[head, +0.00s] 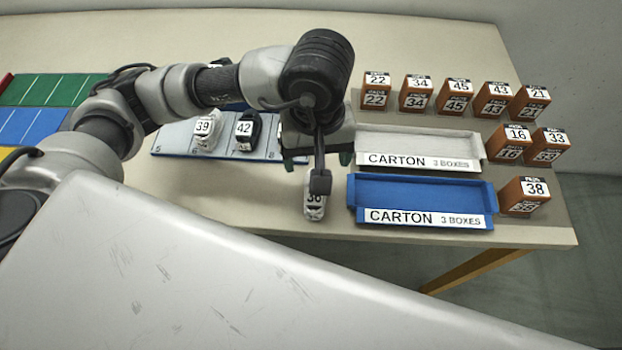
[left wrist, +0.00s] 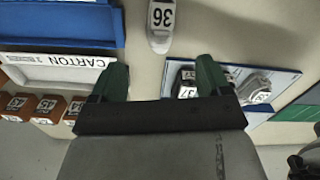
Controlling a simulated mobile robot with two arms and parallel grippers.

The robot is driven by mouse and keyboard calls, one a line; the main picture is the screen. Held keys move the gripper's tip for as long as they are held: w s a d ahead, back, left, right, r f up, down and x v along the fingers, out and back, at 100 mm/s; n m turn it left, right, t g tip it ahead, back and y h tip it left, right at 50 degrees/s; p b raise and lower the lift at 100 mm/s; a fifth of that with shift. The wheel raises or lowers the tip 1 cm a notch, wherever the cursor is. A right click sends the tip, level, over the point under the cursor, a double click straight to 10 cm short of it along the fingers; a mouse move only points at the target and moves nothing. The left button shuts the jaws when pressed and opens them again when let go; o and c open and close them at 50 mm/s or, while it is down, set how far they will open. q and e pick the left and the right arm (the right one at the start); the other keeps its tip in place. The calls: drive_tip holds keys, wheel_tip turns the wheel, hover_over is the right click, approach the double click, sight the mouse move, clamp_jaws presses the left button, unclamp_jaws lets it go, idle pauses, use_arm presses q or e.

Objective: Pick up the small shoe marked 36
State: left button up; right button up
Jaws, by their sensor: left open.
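The small light-grey shoe marked 36 (head: 314,211) lies on the bare table just left of the blue carton, partly hidden behind my left wrist in the head view. In the left wrist view the shoe (left wrist: 160,38) is at the top middle, its white 36 label facing up. My left gripper (head: 318,159) is above the table near the shoe. In the left wrist view its green fingers (left wrist: 162,75) are spread wide with nothing between them. The shoe lies beyond the fingertips there, roughly in line with the gap, and apart from them. My right gripper is not in view.
A blue carton (head: 421,193) and a white carton (head: 417,144) stand right of the shoe. Several orange numbered boxes (head: 416,92) stand behind and beside them. A pale marked board (head: 174,146) holds shoes 39 (head: 204,131) and 42 (head: 244,131). Shoe 37 (left wrist: 187,91) shows near one finger.

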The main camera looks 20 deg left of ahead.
sight(314, 205)
use_arm(q)
drive_tip(key=shift+s+d+f+m, duration=0.1)
drive_tip(key=shift+s+m, duration=0.25)
drive_tip(key=shift+m, duration=0.45)
drive_tip(key=shift+s+f+m, duration=0.1)
drive_tip(key=shift+f+m, duration=0.15)
drive_tip(key=shift+m, duration=0.05)
wheel_tip(314, 205, down, 5)
drive_tip(key=shift+s+d+r, duration=0.1)
drive_tip(key=shift+s+r, duration=0.05)
drive_tip(key=shift+r, duration=0.05)
wheel_tip(314, 205, down, 5)
drive_tip(key=shift+r+p, duration=0.15)
drive_tip(key=shift+p, duration=0.45)
drive_tip(key=shift+f, duration=0.45)
drive_tip(key=shift+c, duration=0.2)
drive_tip(key=c, duration=1)
